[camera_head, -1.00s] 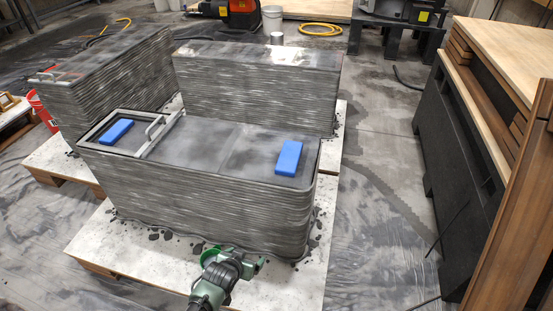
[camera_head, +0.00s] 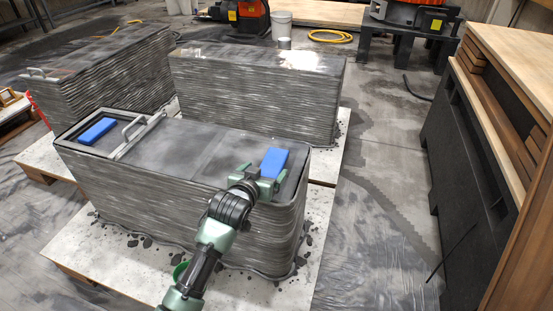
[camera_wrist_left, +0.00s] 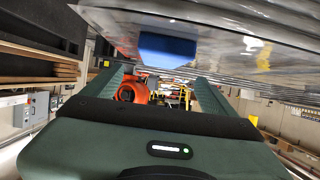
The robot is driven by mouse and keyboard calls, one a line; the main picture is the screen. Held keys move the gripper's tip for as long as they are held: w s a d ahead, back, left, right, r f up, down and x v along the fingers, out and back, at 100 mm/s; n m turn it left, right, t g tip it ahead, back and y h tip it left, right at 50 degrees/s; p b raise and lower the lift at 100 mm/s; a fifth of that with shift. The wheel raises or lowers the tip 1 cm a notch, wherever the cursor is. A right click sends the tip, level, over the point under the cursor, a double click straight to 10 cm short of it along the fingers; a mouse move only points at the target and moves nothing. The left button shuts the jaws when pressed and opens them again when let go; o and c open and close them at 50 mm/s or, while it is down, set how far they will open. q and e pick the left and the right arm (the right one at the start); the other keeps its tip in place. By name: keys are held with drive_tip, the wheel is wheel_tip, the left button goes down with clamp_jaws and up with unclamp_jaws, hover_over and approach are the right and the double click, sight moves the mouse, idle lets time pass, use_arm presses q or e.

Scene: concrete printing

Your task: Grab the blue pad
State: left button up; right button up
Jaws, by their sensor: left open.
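A blue pad (camera_head: 274,161) lies on the right end of the top of the front grey layered concrete block (camera_head: 190,207). It also shows in the left wrist view (camera_wrist_left: 167,49), ahead of the fingers and near the top. My left gripper (camera_head: 263,174) is open and empty at the near side of this pad, partly covering its lower end in the head view. I cannot tell whether the fingers touch it. A second blue pad (camera_head: 97,130) lies in the framed recess at the block's left end. My right gripper is not in view.
A grey metal handle bar (camera_head: 137,135) stands up beside the recess. Two more layered blocks (camera_head: 255,105) (camera_head: 105,82) stand behind. A dark cabinet with a wooden top (camera_head: 465,150) is at the right. The floor between it and the block is clear.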

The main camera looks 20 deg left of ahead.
sight(274, 160)
use_arm(q)
drive_tip(key=shift+x, duration=1.1)
drive_tip(key=shift+w+f+b, duration=0.2)
drive_tip(key=shift+w+b, duration=0.2)
drive_tip(key=shift+w, duration=0.2)
drive_tip(key=b+x, duration=0.1)
drive_tip(key=x, duration=0.2)
drive_tip(key=shift+w+f, duration=0.15)
drive_tip(key=shift+w, duration=0.05)
drive_tip(key=shift+w+f, duration=0.15)
drive_tip(key=shift+w, duration=0.4)
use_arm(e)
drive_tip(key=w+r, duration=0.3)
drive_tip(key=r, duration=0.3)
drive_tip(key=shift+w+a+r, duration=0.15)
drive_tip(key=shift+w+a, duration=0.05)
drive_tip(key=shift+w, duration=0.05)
use_arm(q)
drive_tip(key=shift+c, duration=0.4)
drive_tip(key=c, duration=1.5)
